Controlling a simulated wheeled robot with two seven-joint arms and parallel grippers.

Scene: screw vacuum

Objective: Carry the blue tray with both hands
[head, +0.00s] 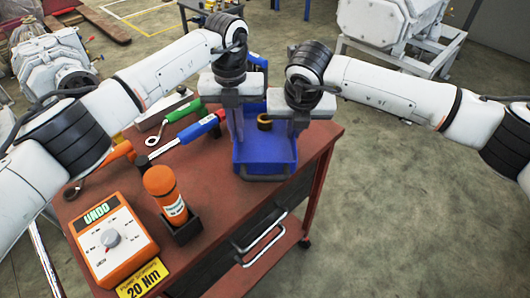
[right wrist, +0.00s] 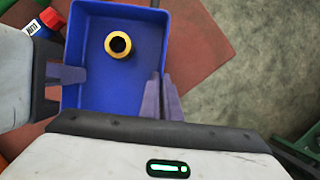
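The blue tray (head: 265,152) is at the right end of the red table, its near side facing me; I cannot tell whether it is lifted. A yellow ring with a dark centre (right wrist: 118,45) lies inside it. My left gripper (head: 236,135) points down at the tray's left wall; its fingers (right wrist: 66,76) straddle that wall in the right wrist view. My right gripper (head: 295,132) points down at the right wall; its fingers (right wrist: 160,98) sit close together with the wall between them. Both look shut on the walls, though the fingertips are partly hidden.
The red table (head: 225,220) also bears an orange control box (head: 112,240), an orange bottle (head: 165,193) in a black holder, and several hand tools left of the tray. A drawer handle (head: 262,240) juts from the table's front. Open floor (head: 400,190) lies to the right.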

